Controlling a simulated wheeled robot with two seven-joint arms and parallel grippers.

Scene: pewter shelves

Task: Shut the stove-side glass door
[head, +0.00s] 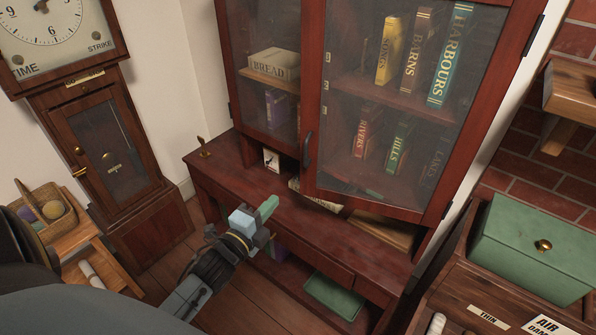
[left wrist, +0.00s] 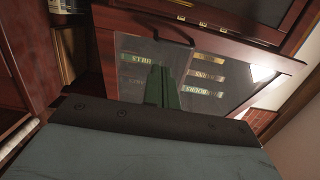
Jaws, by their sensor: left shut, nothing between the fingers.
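The stove-side glass door (head: 345,197) is the right-hand door of the dark red cabinet, on the side of the brick wall. It stands ajar, its handle edge swung out from the cabinet; its dark handle (head: 307,150) is on the left edge and its hinges are on the right. In the left wrist view the door (left wrist: 252,60) shows beyond the fingers, with books behind its glass. My left gripper (head: 268,206) is shut and empty, over the cabinet's lower ledge, below and left of the door and apart from it. Its fingers (left wrist: 161,86) show in the wrist view. My right gripper is not in view.
The left glass door (head: 268,110) looks closed. A small brass item (head: 204,150) stands on the ledge (head: 230,170). A clock (head: 107,150) stands left; a green lidded box (head: 535,250) is at right.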

